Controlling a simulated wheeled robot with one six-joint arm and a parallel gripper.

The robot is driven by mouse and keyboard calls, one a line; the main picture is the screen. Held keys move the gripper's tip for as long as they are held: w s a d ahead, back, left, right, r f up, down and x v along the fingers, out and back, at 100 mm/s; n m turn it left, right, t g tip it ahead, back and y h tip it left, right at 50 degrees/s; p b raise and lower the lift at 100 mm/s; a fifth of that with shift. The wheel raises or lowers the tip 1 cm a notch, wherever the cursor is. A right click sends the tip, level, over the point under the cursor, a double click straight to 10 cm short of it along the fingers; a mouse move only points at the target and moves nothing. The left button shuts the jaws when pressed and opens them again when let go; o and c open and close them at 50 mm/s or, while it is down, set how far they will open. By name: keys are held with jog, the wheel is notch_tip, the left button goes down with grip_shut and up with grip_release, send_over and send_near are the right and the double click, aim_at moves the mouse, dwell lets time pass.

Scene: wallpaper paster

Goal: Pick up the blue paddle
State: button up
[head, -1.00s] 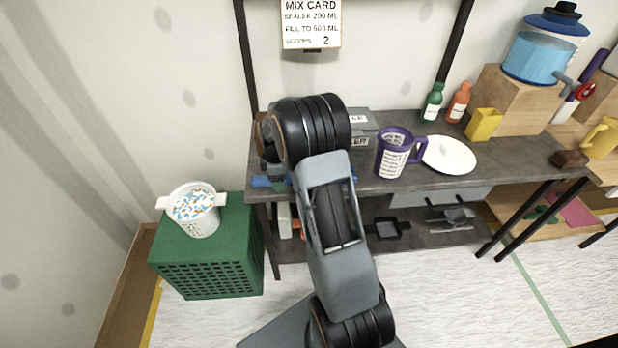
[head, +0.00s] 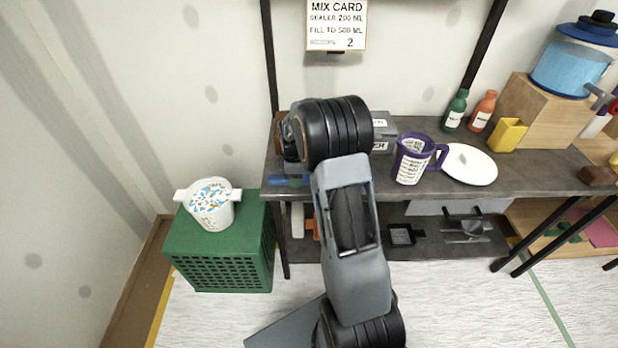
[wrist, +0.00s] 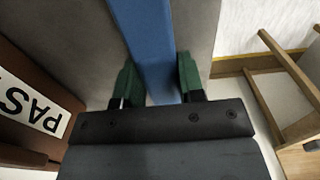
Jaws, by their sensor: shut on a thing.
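The blue paddle (wrist: 149,40) runs through the middle of the wrist view, between the two green fingertips of my gripper (wrist: 160,82). The gripper is shut on it. In the head view, a blue end of the paddle (head: 276,181) shows at the left end of the dark table (head: 530,178). My own arm hides the rest of the paddle and most of the gripper there. I cannot tell whether the paddle touches the tabletop.
A brown box with a "PAS" label (wrist: 28,100) lies left of the gripper in the wrist view. On the table stand a purple mug (head: 411,160), a white plate (head: 469,165) and bottles (head: 456,110). A white bucket (head: 210,205) sits on a green crate (head: 220,262) at left.

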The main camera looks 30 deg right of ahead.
jog(key=shift+r, duration=0.55)
notch_tip(320, 180, up, 2)
jog(key=shift+r, duration=0.25)
jog(key=s+r, duration=0.9)
jog(key=s, duration=0.5)
jog(key=shift+a+r+b, duration=0.2)
jog(key=shift+a+b, duration=0.05)
jog(key=shift+b, duration=0.1)
